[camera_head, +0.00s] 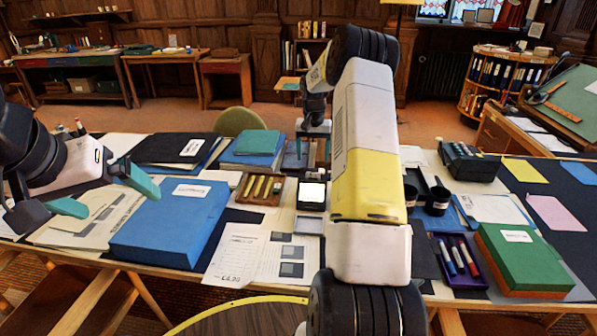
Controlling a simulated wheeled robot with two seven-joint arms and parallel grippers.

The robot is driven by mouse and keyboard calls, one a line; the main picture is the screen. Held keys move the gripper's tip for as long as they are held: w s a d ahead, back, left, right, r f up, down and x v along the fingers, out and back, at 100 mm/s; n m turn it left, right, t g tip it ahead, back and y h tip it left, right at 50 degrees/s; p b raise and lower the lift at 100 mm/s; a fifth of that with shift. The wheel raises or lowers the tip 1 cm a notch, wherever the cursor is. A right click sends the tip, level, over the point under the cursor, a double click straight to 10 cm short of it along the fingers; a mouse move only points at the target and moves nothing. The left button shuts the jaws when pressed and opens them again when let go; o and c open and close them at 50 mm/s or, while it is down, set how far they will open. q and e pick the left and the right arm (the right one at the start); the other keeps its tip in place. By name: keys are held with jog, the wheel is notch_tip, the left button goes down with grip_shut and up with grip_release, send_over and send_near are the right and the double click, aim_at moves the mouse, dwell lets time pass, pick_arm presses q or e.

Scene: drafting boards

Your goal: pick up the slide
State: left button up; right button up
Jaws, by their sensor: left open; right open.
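I cannot make out the slide with certainty. A small black device with a lit white panel (312,192) lies on the table just in front of my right gripper. A printed sheet with dark squares (270,264) lies nearer. My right gripper (313,152) points down over the far part of the table, its teal fingers apart and nothing seen between them. My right arm covers the table's middle. My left gripper (104,194) is open and empty at the left, its teal fingers near the left edge of a big blue box (170,225).
A wooden tray with yellow items (261,189) stands left of the black device. Blue folders (254,147) lie behind it.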

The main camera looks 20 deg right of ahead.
aim_at(313, 173)
jog(key=f, duration=0.7)
jog(key=shift+w+d+f, duration=0.25)
jog(key=shift+w+f, duration=0.1)
jog(key=c, duration=1.5)
jog(key=shift+r, duration=0.15)
